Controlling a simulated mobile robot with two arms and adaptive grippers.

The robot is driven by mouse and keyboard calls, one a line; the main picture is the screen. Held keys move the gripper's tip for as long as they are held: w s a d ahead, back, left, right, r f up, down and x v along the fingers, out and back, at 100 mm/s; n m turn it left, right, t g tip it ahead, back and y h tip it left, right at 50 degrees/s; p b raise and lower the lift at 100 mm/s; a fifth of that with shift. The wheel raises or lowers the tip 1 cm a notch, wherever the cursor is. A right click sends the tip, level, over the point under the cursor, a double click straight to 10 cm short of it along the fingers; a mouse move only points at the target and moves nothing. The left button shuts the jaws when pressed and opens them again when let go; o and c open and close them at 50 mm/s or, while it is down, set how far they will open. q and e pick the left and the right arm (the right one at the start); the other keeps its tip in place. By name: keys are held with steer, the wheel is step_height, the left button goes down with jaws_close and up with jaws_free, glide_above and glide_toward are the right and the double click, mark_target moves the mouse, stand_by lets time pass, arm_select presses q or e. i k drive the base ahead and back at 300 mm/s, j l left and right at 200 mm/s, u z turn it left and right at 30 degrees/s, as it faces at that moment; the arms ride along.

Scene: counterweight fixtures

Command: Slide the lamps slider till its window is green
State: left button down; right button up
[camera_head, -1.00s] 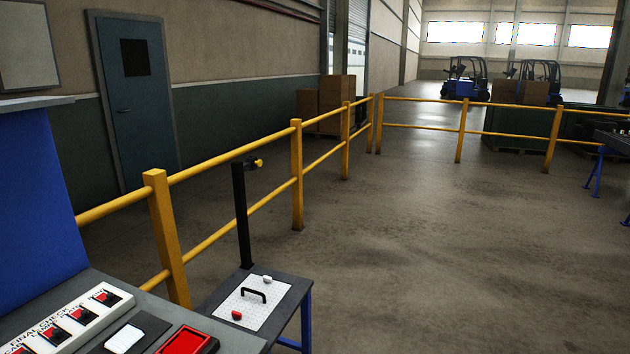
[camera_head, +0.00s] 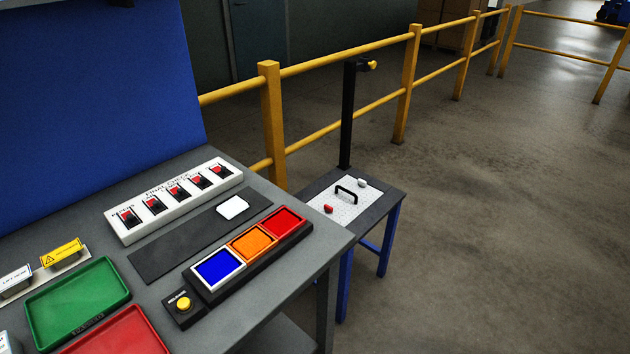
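A white panel (camera_head: 215,197) marked FINAL CHECK lies on the grey workbench. The small labels above the slots are too blurred to tell which one is the lamps slider. Neither my left nor my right gripper is in view.
A dark mat (camera_head: 160,253) with a white piece (camera_head: 232,207) lies before the panel. Nearer are a holder with blue, orange and red trays (camera_head: 253,243), a yellow button (camera_head: 183,304) and a green tray (camera_head: 78,303). A small side table (camera_head: 385,209) and yellow railing (camera_head: 270,110) stand beyond.

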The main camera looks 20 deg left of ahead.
mark_target(181, 195)
steer(key=u, duration=1.55)
